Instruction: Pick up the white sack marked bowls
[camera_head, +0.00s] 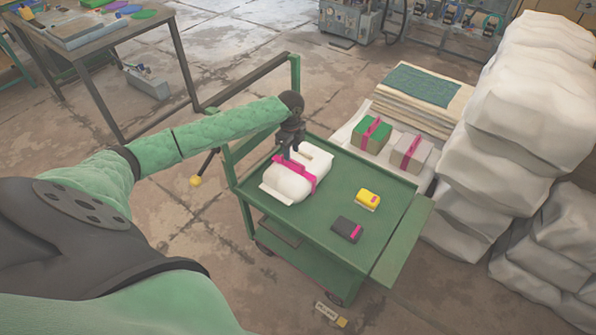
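A white sack (283,186) with a pink strap lies on the green cart's top tray (380,187), toward its left side. No wording on it is legible at this size. My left gripper (291,152) is dark and points down at the sack's far upper part, by the pink strap. Its fingertips are small and partly merge with the sack's edge, so I cannot tell whether they touch it or how wide they are. My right gripper is out of view.
A yellow box (367,199) and a dark grey box (347,229) sit on the tray. Behind it are a green box (371,134), a grey box (410,152) and stacked sheets (425,92). Large white sacks (525,110) pile at right. A workbench (100,33) stands upper left.

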